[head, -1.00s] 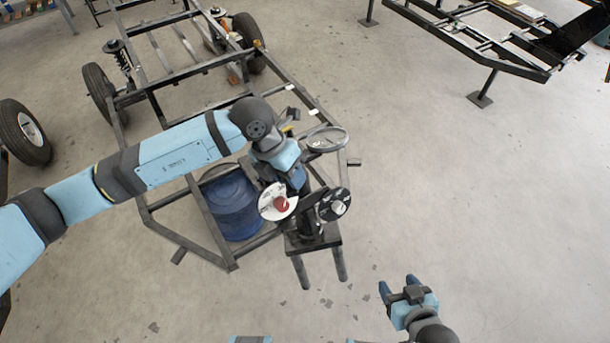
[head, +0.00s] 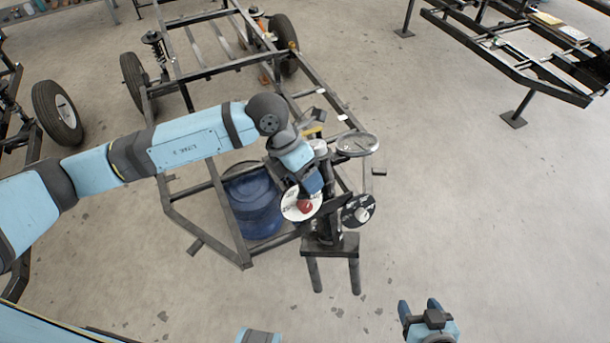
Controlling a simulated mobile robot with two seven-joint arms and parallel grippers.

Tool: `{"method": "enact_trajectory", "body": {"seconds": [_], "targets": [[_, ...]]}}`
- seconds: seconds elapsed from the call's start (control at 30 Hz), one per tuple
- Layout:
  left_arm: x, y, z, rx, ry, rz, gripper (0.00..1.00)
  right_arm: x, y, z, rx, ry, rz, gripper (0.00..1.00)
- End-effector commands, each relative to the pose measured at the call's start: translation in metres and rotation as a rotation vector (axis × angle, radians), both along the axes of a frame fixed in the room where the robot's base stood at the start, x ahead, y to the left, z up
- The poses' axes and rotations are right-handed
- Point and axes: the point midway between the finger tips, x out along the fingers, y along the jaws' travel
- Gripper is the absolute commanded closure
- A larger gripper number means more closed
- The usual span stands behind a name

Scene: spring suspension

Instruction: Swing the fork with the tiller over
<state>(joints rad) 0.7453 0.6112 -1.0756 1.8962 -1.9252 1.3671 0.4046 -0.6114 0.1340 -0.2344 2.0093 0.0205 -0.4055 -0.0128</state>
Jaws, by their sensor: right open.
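The fork (head: 317,274) is a dark part with two prongs pointing toward the bottom of the head view, below a dark plate (head: 345,244). I cannot clearly pick out the tiller among the dark parts above it. A white disc with a red knob (head: 304,207) and a black disc with a pale hub (head: 358,210) sit beside these parts. My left gripper (head: 312,186) is just above the white disc; its fingertips are hidden, so its grip cannot be seen. My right gripper (head: 418,308) is open and empty at the bottom, apart from the fork.
A dark metal chassis frame (head: 213,222) stands around a blue drum (head: 254,205). A grey round dish (head: 357,145) is right of my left gripper. Wheels (head: 57,112) stand at the left. Another frame (head: 512,70) is at the upper right. The floor at right is clear.

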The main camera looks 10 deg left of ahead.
Motion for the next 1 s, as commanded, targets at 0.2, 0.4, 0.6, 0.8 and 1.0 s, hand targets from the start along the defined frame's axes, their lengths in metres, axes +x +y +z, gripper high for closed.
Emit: {"method": "enact_trajectory", "body": {"seconds": [0.2, 0.4, 0.6, 0.8, 1.0], "targets": [[0.000, 0.000, -0.001, 0.001, 0.001, 0.000, 0.46, 0.000, 0.000, 0.000, 0.000, -0.001, 0.000, 0.39], [0.001, 0.005, 0.011, 0.000, -0.003, 0.001, 0.46, 0.000, 0.000, -0.002, 0.000, 0.000, 0.000, 0.39], [0.005, 0.023, 0.047, 0.002, -0.004, 0.002, 0.46, 0.000, 0.000, -0.005, 0.000, 0.005, -0.001, 0.39], [0.008, 0.042, 0.088, 0.000, -0.003, 0.001, 0.46, 0.000, 0.000, -0.008, 0.002, 0.009, -0.002, 0.39], [0.010, 0.055, 0.115, 0.001, 0.000, 0.001, 0.46, 0.000, 0.000, -0.008, 0.005, 0.009, -0.003, 0.39]]}}
